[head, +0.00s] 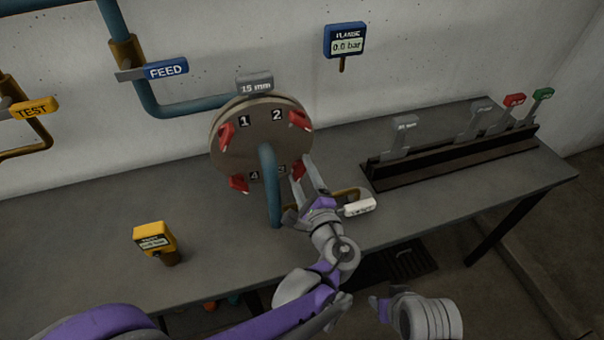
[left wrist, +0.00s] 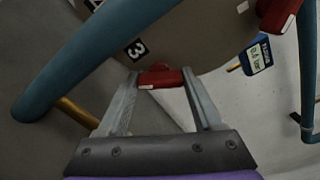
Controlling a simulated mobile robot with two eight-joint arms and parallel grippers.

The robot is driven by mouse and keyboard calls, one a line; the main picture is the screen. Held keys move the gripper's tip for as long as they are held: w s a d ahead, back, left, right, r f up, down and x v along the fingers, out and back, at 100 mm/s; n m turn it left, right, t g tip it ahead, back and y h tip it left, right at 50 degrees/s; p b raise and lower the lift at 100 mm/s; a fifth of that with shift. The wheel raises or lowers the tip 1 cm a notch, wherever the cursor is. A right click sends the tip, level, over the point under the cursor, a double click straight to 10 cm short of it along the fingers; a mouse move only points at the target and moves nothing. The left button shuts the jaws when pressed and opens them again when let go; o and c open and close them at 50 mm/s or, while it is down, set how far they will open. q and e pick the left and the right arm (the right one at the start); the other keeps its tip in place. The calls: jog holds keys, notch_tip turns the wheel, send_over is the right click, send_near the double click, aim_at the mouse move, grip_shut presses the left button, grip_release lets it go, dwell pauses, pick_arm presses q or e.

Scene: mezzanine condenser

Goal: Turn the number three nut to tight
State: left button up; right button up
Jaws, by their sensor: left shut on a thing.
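The round flange plate (head: 262,135) stands over the bench with red nuts beside the numbers 1, 2, 3 and 4. The number three nut (head: 298,170) is at the plate's lower right, partly hidden by my left gripper (head: 305,170). In the left wrist view this red nut (left wrist: 160,77) sits between the tips of my left gripper (left wrist: 159,82), close to the number 3 label (left wrist: 136,49). My left gripper is shut on it. The blue flange gauge (head: 345,41) on the wall reads 0.0 bar.
A blue pipe (head: 270,190) runs down in front of the plate, just left of my gripper. A white-handled lever (head: 360,207) is close on the right. A rack (head: 455,155) of tagged levers stands at right. A yellow meter (head: 154,237) stands front left. The bench (head: 90,225) is otherwise mostly clear.

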dwell(0.5)
pick_arm(q)
jog(key=o, duration=1.4)
jog(key=shift+c, duration=0.2)
jog(key=v, duration=1)
jog(key=shift+s, duration=0.35)
jog(key=shift+d, duration=0.1)
